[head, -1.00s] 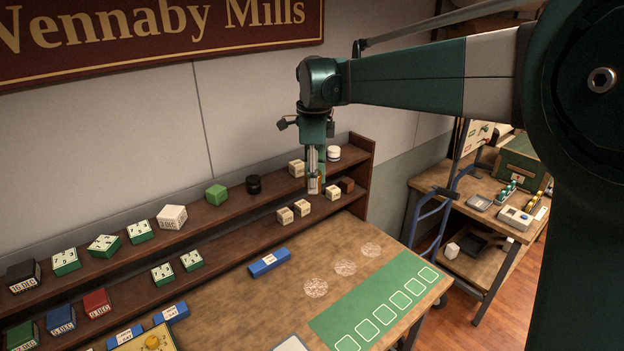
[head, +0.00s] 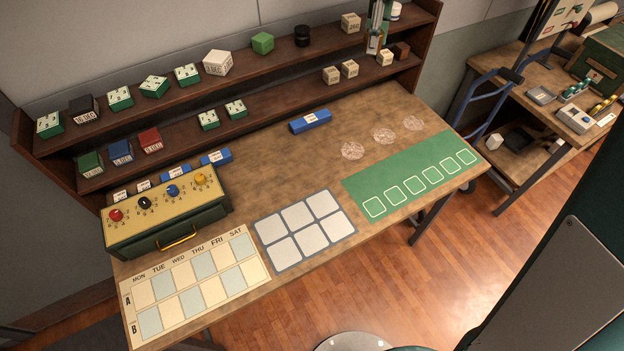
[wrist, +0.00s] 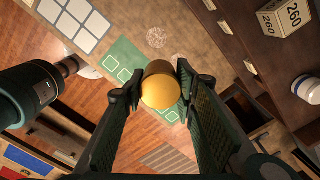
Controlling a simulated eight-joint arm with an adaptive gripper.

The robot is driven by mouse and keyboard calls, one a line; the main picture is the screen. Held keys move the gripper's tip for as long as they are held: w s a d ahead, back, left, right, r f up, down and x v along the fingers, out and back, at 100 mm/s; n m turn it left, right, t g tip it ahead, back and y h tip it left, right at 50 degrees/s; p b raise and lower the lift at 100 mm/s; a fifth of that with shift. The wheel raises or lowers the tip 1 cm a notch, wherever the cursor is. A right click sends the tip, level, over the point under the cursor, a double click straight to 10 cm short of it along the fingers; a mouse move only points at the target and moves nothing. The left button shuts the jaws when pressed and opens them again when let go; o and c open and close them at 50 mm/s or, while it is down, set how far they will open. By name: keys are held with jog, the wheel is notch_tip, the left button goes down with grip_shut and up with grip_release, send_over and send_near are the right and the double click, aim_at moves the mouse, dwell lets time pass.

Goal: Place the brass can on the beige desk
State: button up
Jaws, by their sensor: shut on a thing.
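The brass can (wrist: 160,90) is between the two fingers of my gripper (wrist: 160,82) in the wrist view, its round yellow end facing the camera. My gripper is shut on it. In the head view my gripper (head: 375,38) is at the top, in front of the right part of the shelf unit, and the can is small and hard to make out there. The beige desk (head: 275,165) has a worn tan-brown top and fills the middle of the head view. It also shows below the can in the wrist view (wrist: 128,18).
A two-tier shelf (head: 265,65) with several cubes runs along the desk's back. On the desk are a control box (head: 165,235), a calendar board (head: 195,280), a white-square pad (head: 305,230), a green mat (head: 410,180) and a blue block (head: 310,121). Bare desk lies between them.

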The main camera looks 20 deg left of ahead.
jog(key=w+d+f+b, duration=0.1)
jog(key=w+d+f, duration=0.4)
jog(key=d+f, duration=0.3)
jog(key=w+d+f+b, duration=0.1)
jog(key=w+d+f, duration=0.3)
jog(key=d+f, duration=0.35)
jog(key=b, duration=0.3)
send_over(451, 146)
notch_tip(451, 146, down, 17)
jog(key=shift+r, duration=0.2)
jog(key=shift+f, duration=3.1)
jog(key=shift+f, duration=1.85)
jog(key=shift+f, duration=0.2)
